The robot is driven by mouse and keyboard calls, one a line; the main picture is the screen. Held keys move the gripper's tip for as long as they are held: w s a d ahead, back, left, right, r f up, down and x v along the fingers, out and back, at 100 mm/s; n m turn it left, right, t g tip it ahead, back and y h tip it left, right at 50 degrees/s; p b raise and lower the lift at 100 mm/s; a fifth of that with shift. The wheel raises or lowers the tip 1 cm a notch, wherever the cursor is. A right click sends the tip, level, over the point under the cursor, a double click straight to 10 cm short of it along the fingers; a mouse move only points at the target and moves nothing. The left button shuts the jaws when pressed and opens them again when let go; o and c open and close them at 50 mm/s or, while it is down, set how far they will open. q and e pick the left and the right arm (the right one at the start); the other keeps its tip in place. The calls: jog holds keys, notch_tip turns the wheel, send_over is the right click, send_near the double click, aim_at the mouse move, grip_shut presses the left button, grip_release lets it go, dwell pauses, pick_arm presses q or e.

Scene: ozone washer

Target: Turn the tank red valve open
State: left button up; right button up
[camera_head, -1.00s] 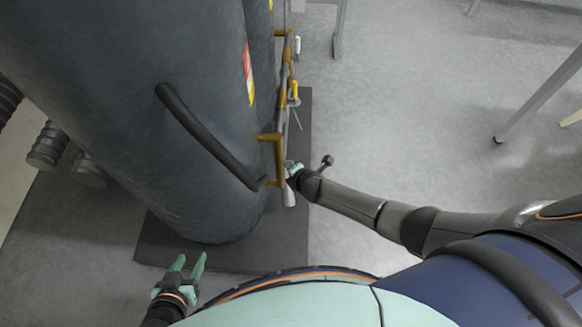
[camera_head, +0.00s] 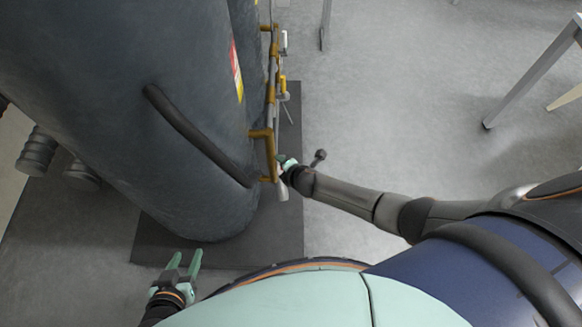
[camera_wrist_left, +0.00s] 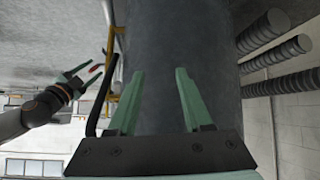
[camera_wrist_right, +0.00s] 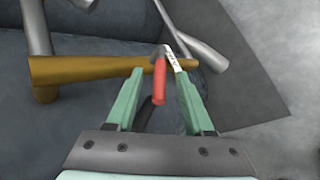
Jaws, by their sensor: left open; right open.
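The red valve handle (camera_wrist_right: 159,80) shows in the right wrist view, between the fingers of my open right gripper (camera_wrist_right: 158,88), beside a brass-coloured pipe (camera_wrist_right: 100,68). I cannot tell whether the fingers touch it. A small red spot also shows between the right fingers in the left wrist view (camera_wrist_left: 96,69). In the head view, my right gripper (camera_head: 284,162) is at the lower pipework on the right side of the dark grey tank (camera_head: 110,60), and the handle is hidden. My left gripper (camera_head: 184,259) is open and empty, in front of the tank's base.
A dark curved bar (camera_head: 195,135) runs along the tank. Yellow-brown pipework (camera_head: 272,90) rises along its right side. A dark base plate (camera_head: 285,225) lies under it. Ribbed hoses (camera_wrist_left: 275,50) are beside the tank. A table leg (camera_head: 530,75) stands at right; open floor lies between.

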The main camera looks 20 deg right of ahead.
pick_arm(q)
jog(key=r+p, duration=0.1)
jog(key=a+r+p, duration=0.1)
jog(key=p, duration=0.1)
jog(key=s+r+p, duration=0.1)
jog(key=shift+a+r, duration=0.25)
jog(key=shift+a, duration=0.15)
pick_arm(e)
jog(key=v, duration=1.1)
jog(key=shift+r, duration=0.15)
jog(key=shift+s, duration=0.1)
jog(key=shift+c, duration=0.2)
